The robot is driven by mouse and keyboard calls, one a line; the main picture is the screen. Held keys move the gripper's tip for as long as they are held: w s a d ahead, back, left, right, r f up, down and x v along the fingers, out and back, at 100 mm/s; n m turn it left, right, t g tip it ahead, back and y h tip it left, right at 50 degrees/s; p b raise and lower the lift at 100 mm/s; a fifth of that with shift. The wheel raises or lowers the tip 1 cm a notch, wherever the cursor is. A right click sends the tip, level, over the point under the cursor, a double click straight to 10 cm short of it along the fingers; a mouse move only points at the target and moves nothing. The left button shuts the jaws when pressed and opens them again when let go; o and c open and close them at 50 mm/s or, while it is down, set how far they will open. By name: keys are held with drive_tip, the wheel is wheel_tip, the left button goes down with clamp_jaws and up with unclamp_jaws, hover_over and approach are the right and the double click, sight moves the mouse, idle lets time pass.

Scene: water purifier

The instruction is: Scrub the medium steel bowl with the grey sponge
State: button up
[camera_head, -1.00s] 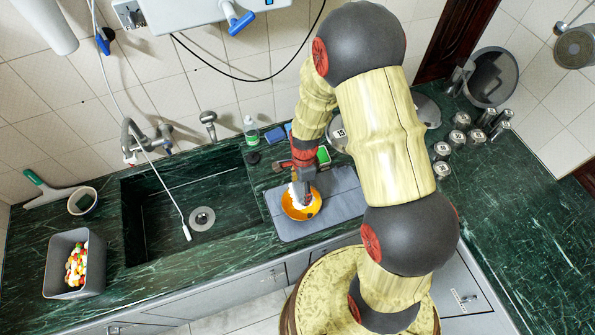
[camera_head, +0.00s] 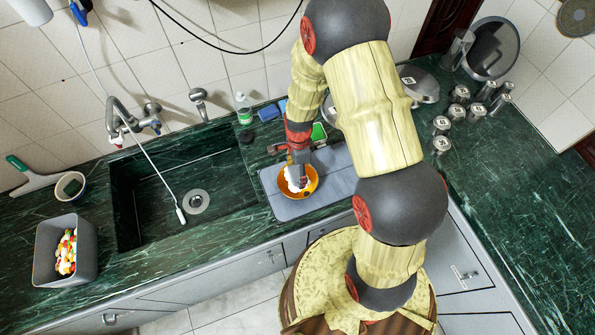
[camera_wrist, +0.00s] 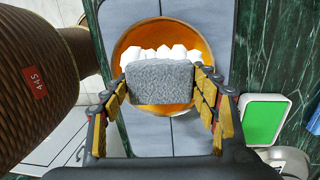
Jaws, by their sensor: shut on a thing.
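My gripper (camera_wrist: 160,98) is shut on the grey sponge (camera_wrist: 160,82), one finger at each side of it. It holds the sponge at an orange bowl (camera_wrist: 126,48), which does not look like plain steel. White lumps, perhaps foam, show in the bowl beyond the sponge. Whether the sponge touches the bowl's inside cannot be told. The head view shows my gripper (camera_head: 299,178) pointing down into the same bowl (camera_head: 311,187). The bowl stands on a grey mat (camera_head: 292,211) to the right of the sink; the sponge is mostly hidden there.
The dark green sink (camera_head: 150,215) is left of the mat, with a hose end in it. A green-topped block (camera_wrist: 263,121) lies right of the mat. A soap bottle (camera_head: 243,110) and blue sponge (camera_head: 269,113) stand behind. Steel canisters (camera_head: 458,95) stand right; a grey bin (camera_head: 66,255) stands far left.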

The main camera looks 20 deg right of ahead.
drive_tip(key=shift+f+b, duration=1.3)
drive_tip(key=shift+f, duration=1.2)
drive_tip(key=shift+f, duration=0.5)
drive_tip(key=shift+d, duration=0.2)
drive_tip(key=shift+d, duration=1.55)
drive_tip(key=shift+w+a, duration=0.1)
drive_tip(key=shift+w, duration=0.05)
drive_tip(key=shift+w+a, duration=0.25)
drive_tip(key=shift+w, duration=0.3)
drive_tip(key=shift+w+a, duration=0.2)
drive_tip(key=shift+w, duration=0.35)
drive_tip(key=shift+a, duration=0.15)
